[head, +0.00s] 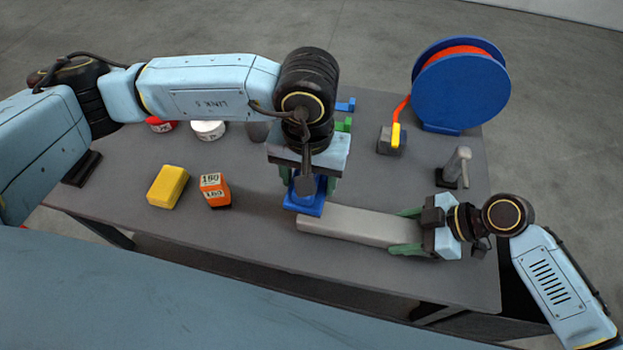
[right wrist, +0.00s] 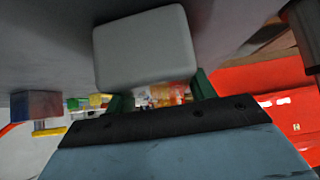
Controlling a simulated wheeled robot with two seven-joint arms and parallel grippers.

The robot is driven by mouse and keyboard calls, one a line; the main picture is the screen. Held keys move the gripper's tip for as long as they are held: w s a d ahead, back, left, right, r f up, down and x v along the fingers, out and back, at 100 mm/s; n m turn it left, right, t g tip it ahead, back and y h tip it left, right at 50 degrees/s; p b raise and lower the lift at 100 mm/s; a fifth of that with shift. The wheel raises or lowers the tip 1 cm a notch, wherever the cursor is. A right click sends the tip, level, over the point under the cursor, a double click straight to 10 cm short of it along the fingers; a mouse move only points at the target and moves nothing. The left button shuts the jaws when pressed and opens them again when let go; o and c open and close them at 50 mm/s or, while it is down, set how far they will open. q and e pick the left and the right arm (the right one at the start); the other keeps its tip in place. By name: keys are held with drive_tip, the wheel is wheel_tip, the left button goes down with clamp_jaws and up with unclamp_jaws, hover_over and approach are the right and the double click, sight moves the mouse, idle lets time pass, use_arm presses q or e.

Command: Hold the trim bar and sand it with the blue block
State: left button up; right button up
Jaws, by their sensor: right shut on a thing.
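The trim bar (head: 355,225) is a long light-grey bar lying along the front right of the table. My right gripper (head: 406,231) is shut on its right end, with one green finger on each long side. In the right wrist view the bar (right wrist: 145,45) fills the upper middle, above the green fingers (right wrist: 162,95). The blue block (head: 304,207) is at the bar's left end, under my left gripper (head: 308,185). The left wrist hides most of the block and the fingers' grip, so I cannot tell whether the block touches the bar.
A yellow block (head: 168,186) and an orange box (head: 215,190) lie left of the bar. A red tin (head: 160,125) and a white tin (head: 208,130) stand behind. A large blue reel (head: 460,88), a grey box (head: 390,140) and an upright grey tool (head: 456,165) stand at right.

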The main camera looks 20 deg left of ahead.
drive_tip(key=o, duration=0.9)
drive_tip(key=v, duration=1.2)
drive_tip(key=shift+s, duration=0.15)
